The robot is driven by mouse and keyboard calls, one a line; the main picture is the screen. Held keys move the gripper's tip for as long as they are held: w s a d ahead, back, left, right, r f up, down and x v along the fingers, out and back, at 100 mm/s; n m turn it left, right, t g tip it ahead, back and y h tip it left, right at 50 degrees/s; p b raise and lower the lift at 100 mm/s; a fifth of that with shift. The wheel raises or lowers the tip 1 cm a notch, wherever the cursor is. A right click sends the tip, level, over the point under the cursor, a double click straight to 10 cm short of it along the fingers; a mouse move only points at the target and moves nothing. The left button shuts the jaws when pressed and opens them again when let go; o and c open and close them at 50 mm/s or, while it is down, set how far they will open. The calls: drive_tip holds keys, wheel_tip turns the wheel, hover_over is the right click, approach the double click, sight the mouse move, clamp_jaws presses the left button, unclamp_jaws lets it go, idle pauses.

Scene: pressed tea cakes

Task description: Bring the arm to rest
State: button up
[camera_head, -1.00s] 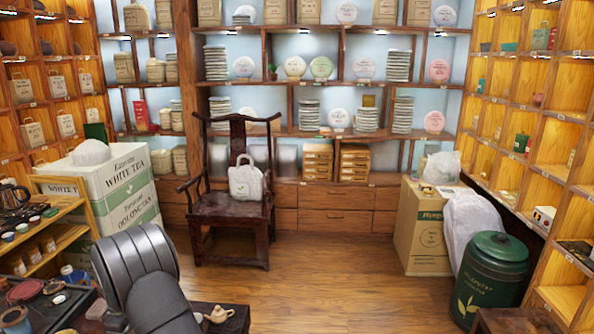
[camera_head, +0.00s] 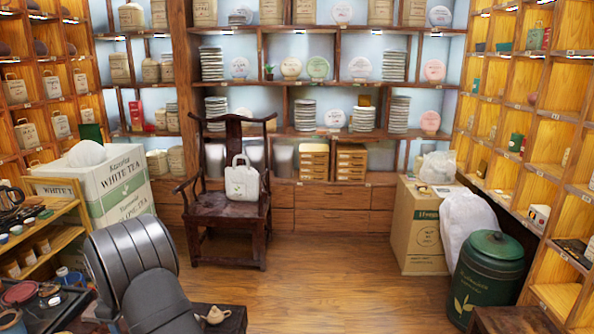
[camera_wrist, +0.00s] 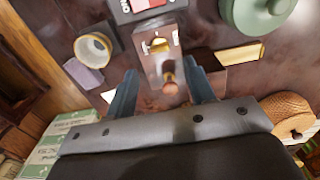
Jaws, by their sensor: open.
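My gripper (camera_wrist: 162,75) shows in the wrist view as two blue fingers set apart, with nothing held between them. Beyond and between the fingers stands a small pale box-like thing (camera_wrist: 157,45) with a reddish-brown knob; I cannot tell what it is or how far off it is. In the head view my dark arm fills the lower left, and the gripper itself is out of sight there.
The wrist view shows a dark table (camera_wrist: 225,85), a yellow-lined cup (camera_wrist: 93,48), a green round lid (camera_wrist: 262,12) and a woven brown thing (camera_wrist: 290,112).

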wheel_tip(320, 180, up, 11)
wheel_tip(320, 180, down, 18)
drive_tip(key=shift+r, duration=0.1)
drive_tip(key=shift+r+m, duration=0.2)
drive_tip(key=shift+m, duration=0.6)
drive_tip(key=m, duration=1.1)
drive_tip(key=shift+m, duration=2.2)
drive_tip(key=shift+n, duration=0.3)
